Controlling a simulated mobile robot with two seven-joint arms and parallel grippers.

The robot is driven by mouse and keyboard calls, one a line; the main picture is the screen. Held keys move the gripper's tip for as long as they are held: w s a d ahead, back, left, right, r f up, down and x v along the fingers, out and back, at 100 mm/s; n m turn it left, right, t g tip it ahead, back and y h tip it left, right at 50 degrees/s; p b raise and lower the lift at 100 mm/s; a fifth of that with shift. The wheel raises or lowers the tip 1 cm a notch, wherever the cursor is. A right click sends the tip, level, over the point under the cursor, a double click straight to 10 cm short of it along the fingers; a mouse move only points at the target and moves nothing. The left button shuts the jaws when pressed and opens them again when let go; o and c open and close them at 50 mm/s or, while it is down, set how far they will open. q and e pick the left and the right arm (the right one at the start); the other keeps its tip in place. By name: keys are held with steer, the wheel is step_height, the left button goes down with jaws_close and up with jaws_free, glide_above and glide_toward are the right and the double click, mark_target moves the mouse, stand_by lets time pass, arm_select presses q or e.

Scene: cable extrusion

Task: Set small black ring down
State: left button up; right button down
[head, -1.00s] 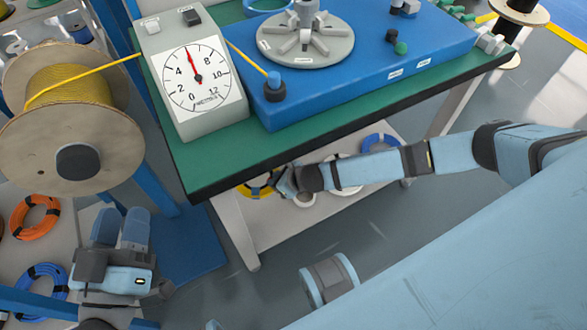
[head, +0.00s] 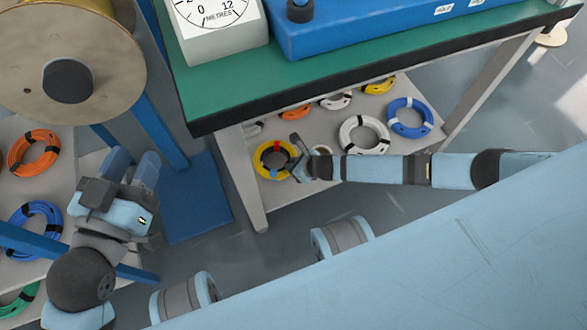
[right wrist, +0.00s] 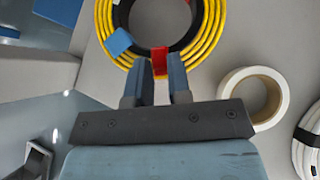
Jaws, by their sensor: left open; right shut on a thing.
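In the head view, my right gripper (head: 295,158) is at the right side of the yellow coil (head: 258,156), over the lower shelf (head: 328,132) of the green-topped bench. I cannot tell whether the ring touches the shelf. My left gripper (head: 137,165) is open and empty, left of the bench.
A white tape roll (right wrist: 229,91) is close to my right gripper. White (head: 346,143) and blue (head: 392,118) coils lie to the right on the shelf. The bench top (head: 215,102) overhangs the shelf. A cable spool (head: 115,75) stands at the left.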

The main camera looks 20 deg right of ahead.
steer(key=shift+f, duration=0.7)
steer(key=shift+r, duration=0.15)
steer(key=c, duration=1.1)
jaws_free()
arm_select(q)
steer(key=shift+w+a+m, duration=0.15)
steer(key=shift+m, duration=0.15)
arm_select(e)
steer(key=shift+o, duration=0.2)
arm_select(q)
steer(key=shift+r, duration=0.1)
